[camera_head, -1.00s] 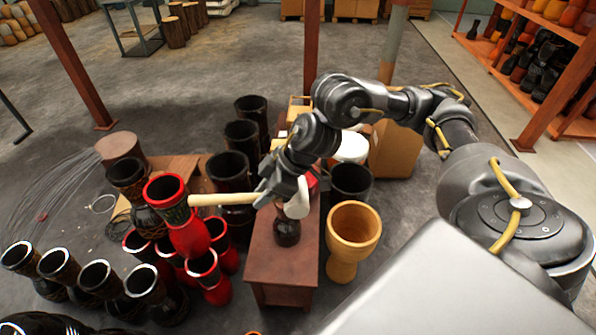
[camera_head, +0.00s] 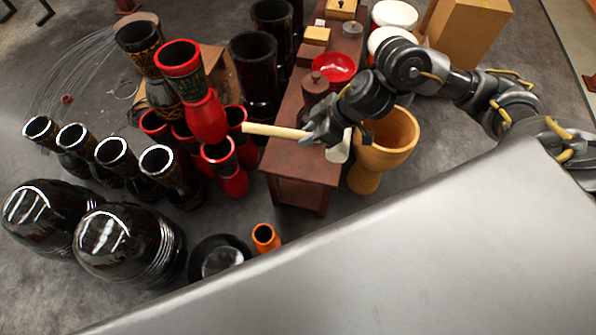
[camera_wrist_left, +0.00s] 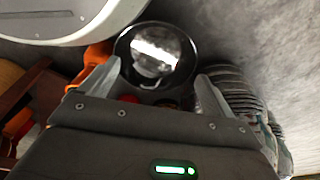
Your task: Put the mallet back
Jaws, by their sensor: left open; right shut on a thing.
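The mallet has a pale wooden handle (camera_head: 275,131) and a whitish head (camera_head: 341,150). My right gripper (camera_head: 318,134) is shut on it and holds it about level above the near end of the brown table (camera_head: 300,192). The handle points left toward the red drums, and the head hangs on the right by the wooden goblet drum (camera_head: 384,143). My left gripper (camera_wrist_left: 152,88) is open in the left wrist view. A dark round drum with a shiny pale top (camera_wrist_left: 156,50) shows beyond its fingers. The left gripper is not in the head view.
The table bears a brown lidded jar (camera_head: 315,88), a red bowl (camera_head: 334,67) and small boxes. Red drums (camera_head: 205,118) and black drums (camera_head: 254,68) crowd its left side. Black drums and an orange one (camera_head: 265,238) stand near my base.

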